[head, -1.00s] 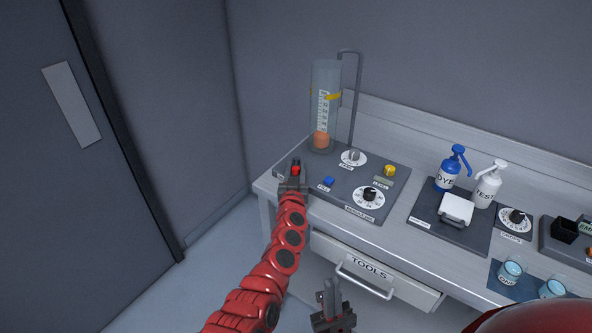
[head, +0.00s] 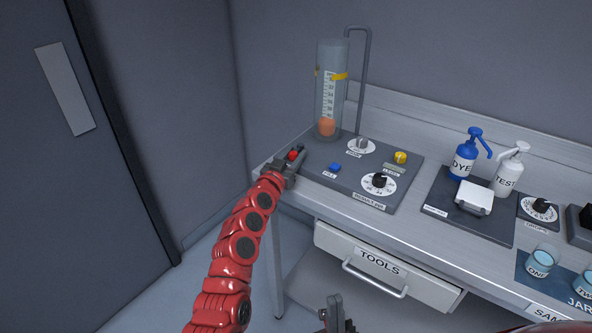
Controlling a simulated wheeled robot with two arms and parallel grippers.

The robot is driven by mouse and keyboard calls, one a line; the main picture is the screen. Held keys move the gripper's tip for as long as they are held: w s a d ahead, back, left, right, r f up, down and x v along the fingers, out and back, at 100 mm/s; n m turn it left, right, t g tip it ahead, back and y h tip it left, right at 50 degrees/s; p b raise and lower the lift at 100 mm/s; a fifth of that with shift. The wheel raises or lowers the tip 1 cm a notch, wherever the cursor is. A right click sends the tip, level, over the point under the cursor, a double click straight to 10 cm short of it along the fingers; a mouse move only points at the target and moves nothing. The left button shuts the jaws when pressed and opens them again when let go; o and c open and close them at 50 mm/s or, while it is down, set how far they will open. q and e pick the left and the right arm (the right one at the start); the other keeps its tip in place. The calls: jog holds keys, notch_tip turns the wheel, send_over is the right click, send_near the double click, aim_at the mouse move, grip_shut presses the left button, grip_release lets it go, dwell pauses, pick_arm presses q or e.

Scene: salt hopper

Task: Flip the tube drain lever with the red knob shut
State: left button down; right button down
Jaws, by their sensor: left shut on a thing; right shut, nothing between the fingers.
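The red knob (head: 292,155) of the tube drain lever sits at the left end of the dark control panel, at the front left of the bench. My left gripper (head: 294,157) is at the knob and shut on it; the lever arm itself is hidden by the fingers. The clear tube (head: 330,95) stands behind on the panel, with a scale, a yellow marker and an orange body at its bottom. My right gripper (head: 337,312) is low at the bottom edge, in front of the drawer, shut and empty, partly cut off.
The panel also bears a blue button (head: 335,167), a yellow knob (head: 400,157), a grey-white dial (head: 361,146) and a black dial (head: 379,181). Dye (head: 464,160) and test (head: 508,172) bottles stand to the right. The tools drawer (head: 376,268) is below the bench top.

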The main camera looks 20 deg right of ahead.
pick_arm(q)
jog(key=shift+w+a+f+m+g+h+b, duration=0.2)
jog(key=shift+m+g+h+b, duration=0.35)
jog(key=shift+b, duration=2.4)
jog(key=shift+w+a+f+m+g+h+b, duration=0.15)
jog(key=shift+m+g+h+b, duration=0.35)
jog(key=shift+b, duration=2.4)
jog(key=shift+r+g+h+b, duration=0.25)
jog(key=shift+g+b, duration=0.1)
jog(key=shift+b, duration=0.3)
jog(key=shift+r, duration=0.1)
jog(key=c, duration=0.6)
grip_release()
jog(key=shift+s+a+r, duration=0.15)
jog(key=shift+s+a, duration=0.1)
jog(key=shift+a, duration=0.15)
jog(key=p+v, duration=0.1)
jog(key=v, duration=1.5)
jog(key=shift+s+a+p, duration=0.15)
jog(key=shift+s+p, duration=0.05)
jog(key=shift+p, duration=0.2)
